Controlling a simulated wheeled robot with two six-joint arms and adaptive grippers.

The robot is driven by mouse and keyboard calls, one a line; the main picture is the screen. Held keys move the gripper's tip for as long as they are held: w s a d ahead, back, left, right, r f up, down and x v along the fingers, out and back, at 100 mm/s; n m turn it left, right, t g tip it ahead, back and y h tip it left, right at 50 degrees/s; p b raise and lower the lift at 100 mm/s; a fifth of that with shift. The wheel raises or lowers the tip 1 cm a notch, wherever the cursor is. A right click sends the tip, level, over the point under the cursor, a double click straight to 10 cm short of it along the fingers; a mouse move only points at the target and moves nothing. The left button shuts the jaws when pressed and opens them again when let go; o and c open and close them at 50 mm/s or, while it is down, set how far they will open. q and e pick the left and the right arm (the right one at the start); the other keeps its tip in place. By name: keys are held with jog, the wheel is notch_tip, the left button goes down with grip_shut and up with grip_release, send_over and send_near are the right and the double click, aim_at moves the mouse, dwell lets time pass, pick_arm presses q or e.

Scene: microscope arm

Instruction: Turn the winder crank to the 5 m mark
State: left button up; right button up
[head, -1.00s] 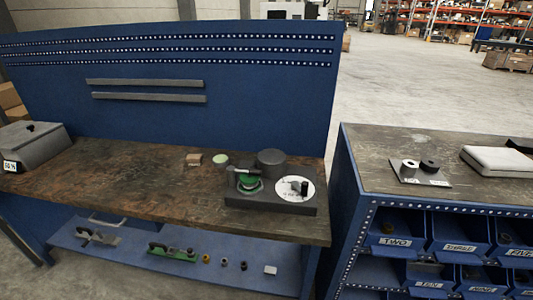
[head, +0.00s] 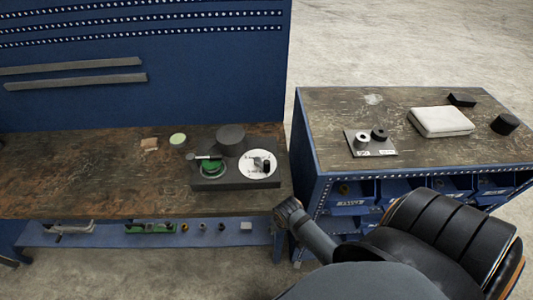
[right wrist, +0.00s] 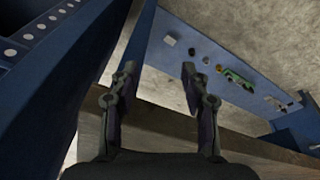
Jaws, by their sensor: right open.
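The winder is a dark flat base (head: 235,182) on the front right part of the workbench, with a green spool (head: 212,169) at its left. Its white round dial (head: 252,162) faces up at the right, with a black crank knob (head: 266,164) over the dial's right part. The dial marks are too small to read. My right gripper (right wrist: 155,85) is open and empty in the right wrist view, over the lower shelf area and apart from the winder. In the head view my right arm comes in from the lower right. My left gripper is not in view.
A dark cylinder (head: 230,138) stands behind the winder. A blue shelf (head: 100,236) with small parts runs below the bench top. A second bench (head: 330,110) stands at the right, past a narrow gap, with a white case (head: 441,121). The bench's left part is clear.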

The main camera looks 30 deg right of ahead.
notch_tip(320, 180, up, 16)
jog(key=w+a+p, duration=0.1)
jog(key=w+p, duration=0.1)
jog(key=p, duration=0.2)
notch_tip(320, 180, up, 9)
jog(key=m+g, duration=0.2)
jog(key=m, duration=0.9)
send_over(267, 161)
jog(key=shift+y, duration=0.4)
jog(key=shift+f+b, duration=0.4)
jog(key=shift+b, duration=0.1)
notch_tip(267, 161, down, 10)
jog(key=b, duration=0.9)
jog(key=shift+r, duration=0.1)
jog(key=shift+r, duration=0.1)
grip_shut()
